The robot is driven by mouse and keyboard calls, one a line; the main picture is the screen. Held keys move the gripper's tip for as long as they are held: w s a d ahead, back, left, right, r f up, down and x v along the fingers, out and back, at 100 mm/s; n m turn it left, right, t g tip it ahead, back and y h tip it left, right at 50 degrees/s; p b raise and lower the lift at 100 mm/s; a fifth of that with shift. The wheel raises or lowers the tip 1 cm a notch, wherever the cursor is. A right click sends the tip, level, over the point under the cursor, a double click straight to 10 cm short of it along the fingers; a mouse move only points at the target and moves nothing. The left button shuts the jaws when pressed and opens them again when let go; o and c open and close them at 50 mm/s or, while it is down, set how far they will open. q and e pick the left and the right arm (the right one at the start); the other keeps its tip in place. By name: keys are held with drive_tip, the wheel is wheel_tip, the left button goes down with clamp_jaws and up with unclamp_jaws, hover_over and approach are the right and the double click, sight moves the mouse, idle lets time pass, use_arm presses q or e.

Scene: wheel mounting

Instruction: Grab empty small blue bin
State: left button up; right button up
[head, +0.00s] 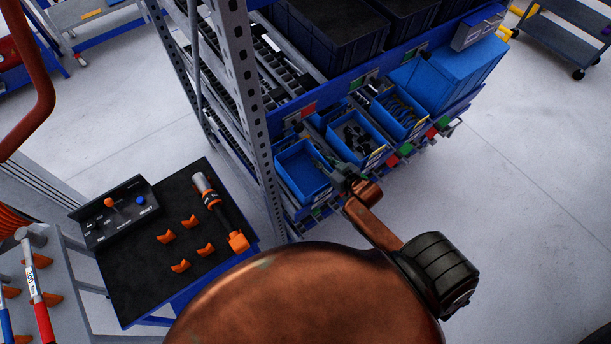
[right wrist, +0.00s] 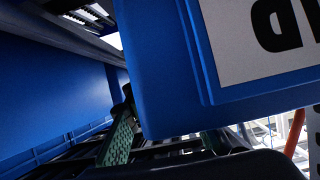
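The small blue bin (head: 303,172) sits at the near left end of the rack's lower blue-bin row, and its inside looks empty. My right gripper (head: 338,168) is at its right side, by the neighbouring bin. In the right wrist view, a blue bin wall with a white label (right wrist: 170,65) fills the middle, very close. The green fingers of my right gripper (right wrist: 165,140) stand apart at the wall's lower edge. I cannot tell whether they touch it. My left gripper is not in view.
A bin with dark parts (head: 355,138) and another filled bin (head: 400,112) stand to the right in the row. A grey rack post (head: 255,120) rises left of the empty bin. A black-topped cart (head: 140,285) with a tool stands at left.

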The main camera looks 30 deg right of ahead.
clamp_jaws()
idle(0.7)
